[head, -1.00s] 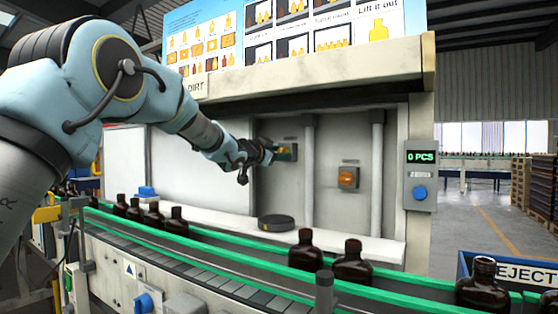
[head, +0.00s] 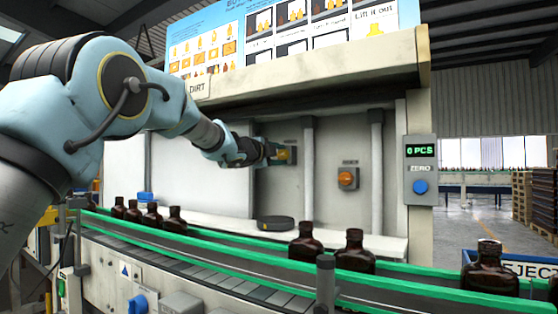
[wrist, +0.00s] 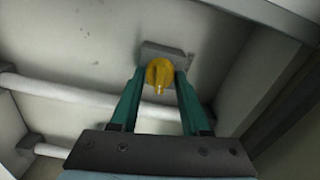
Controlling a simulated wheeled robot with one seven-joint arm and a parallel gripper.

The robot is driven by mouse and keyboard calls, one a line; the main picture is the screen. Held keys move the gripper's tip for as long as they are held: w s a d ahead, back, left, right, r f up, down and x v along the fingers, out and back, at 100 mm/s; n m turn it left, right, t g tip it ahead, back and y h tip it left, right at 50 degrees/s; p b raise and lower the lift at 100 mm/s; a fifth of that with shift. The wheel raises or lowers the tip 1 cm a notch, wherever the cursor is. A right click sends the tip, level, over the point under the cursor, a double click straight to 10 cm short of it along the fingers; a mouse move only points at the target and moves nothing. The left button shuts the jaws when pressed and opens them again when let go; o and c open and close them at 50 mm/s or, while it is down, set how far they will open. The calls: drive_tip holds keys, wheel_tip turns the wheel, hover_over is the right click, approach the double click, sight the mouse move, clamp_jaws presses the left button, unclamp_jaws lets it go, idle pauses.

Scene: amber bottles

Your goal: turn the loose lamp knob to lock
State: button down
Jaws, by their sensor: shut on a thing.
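A yellow knob (wrist: 159,75) sits on a small grey plate (wrist: 168,52) on the back wall of the recess. In the wrist view it is between the two green fingertips of my gripper (wrist: 160,79), which is shut on it. The knob's narrow ridge points down in that view, towards my gripper's body. In the head view my gripper (head: 278,154) reaches in from the left, and the knob (head: 292,154) shows only partly beyond it. The lettering above the knob is too small to read.
A second, orange knob (head: 347,179) is on a grey box to the right, between two vertical pipes. A dark round disc (head: 276,223) lies on the white ledge below. A conveyor with amber bottles (head: 305,243) runs in front. A counter (head: 420,151) reads 0 PCS.

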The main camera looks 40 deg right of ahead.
drive_tip(key=shift+m+b, duration=0.3)
drive_tip(key=shift+m, duration=0.5)
drive_tip(key=shift+c, duration=1.9)
unclamp_jaws()
drive_tip(key=b+v, duration=0.3)
drive_tip(key=v, duration=0.8)
